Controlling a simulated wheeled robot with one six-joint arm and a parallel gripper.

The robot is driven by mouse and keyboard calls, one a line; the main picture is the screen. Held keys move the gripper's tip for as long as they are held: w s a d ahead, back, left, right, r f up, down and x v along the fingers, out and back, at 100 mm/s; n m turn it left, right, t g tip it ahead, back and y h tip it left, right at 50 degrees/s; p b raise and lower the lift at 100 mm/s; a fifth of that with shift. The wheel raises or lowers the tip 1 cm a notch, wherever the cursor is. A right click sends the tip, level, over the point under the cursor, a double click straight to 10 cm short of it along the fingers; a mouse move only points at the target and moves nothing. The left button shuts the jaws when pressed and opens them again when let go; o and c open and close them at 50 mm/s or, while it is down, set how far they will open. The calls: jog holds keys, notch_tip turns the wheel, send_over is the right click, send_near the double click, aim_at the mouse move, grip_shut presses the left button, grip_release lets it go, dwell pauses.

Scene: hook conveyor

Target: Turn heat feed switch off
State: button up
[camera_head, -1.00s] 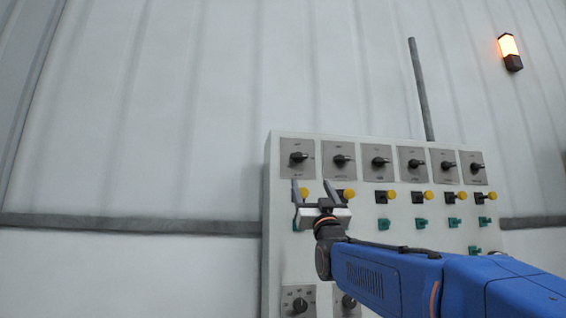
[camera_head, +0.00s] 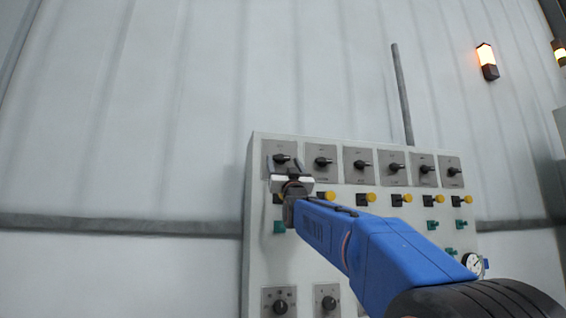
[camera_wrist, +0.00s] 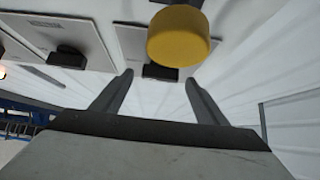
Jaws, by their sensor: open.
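The control panel (camera_head: 262,240) carries a top row of black rotary switches on grey plates. Their labels are too small to read, so I cannot tell which one is the heat feed switch. My gripper (camera_head: 287,163) is open and empty in front of the leftmost top switch (camera_head: 282,158). In the wrist view a black switch knob (camera_wrist: 160,72) shows beyond and between the two open fingers (camera_wrist: 158,85). I cannot tell whether the fingers touch it. A yellow button (camera_wrist: 180,36) partly covers that switch's plate.
A row of yellow buttons (camera_head: 368,199) runs under the top switches, with green switches (camera_head: 432,225) below. Another black switch (camera_wrist: 67,57) sits left of the fingers in the wrist view. Dials (camera_head: 280,304) are lower down. A round gauge (camera_head: 473,263) is at right.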

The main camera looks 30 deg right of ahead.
jog(key=shift+x, duration=0.8)
jog(key=c, duration=1.1)
jog(key=shift+o, duration=0.2)
